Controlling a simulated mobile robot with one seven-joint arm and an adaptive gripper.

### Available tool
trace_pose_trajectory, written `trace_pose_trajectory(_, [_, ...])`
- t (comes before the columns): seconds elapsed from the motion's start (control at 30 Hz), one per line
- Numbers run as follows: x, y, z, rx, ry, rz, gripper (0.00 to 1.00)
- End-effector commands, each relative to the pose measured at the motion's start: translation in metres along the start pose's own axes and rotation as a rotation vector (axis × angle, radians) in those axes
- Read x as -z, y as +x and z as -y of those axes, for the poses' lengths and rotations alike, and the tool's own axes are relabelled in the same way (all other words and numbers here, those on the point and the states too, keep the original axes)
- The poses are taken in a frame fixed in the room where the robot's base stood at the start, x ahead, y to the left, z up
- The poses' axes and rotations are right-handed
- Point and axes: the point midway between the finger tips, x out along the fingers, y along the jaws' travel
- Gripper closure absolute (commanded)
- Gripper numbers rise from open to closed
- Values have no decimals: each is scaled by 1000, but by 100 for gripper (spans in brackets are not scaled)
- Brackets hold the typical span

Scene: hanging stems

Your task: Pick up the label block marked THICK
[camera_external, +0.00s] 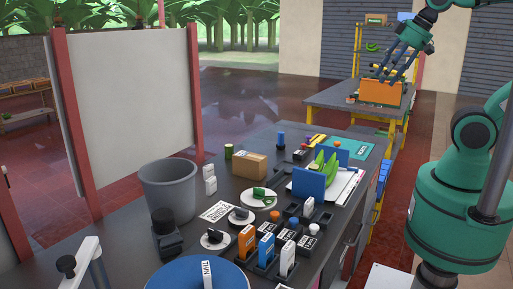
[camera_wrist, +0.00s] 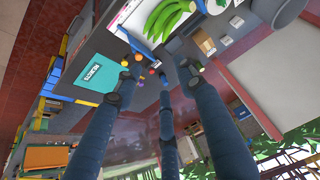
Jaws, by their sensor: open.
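My gripper (camera_external: 392,72) is high at the upper right of the external view, with its fingers spread and nothing between them. In the wrist view its fingers (camera_wrist: 158,68) are also spread and empty. Upright label blocks stand in dark holders at the table's near right: an orange one (camera_external: 247,241), a blue one (camera_external: 266,248) and a white one (camera_external: 288,259). A white block marked THIN (camera_external: 207,274) is at the blue round dish (camera_external: 178,277). I cannot make out the word THICK on any block. My gripper is far from all these blocks.
The dark table also holds a grey bin (camera_external: 168,187), a cardboard box (camera_external: 249,166), green bananas (camera_external: 324,168) by a blue panel (camera_external: 308,184), and a teal mat (camera_external: 368,147). An orange box (camera_external: 380,92) stands on the back table. A white board (camera_external: 130,93) stands left.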

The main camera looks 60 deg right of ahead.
Motion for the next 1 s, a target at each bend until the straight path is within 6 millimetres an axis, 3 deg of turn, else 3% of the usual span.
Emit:
trace_pose_trajectory(0.7, [2, 0, 0, 1, 5, 1, 55])
trace_pose_trajectory(1.0, [32, 4, 7, 21, 90, 26, 55])
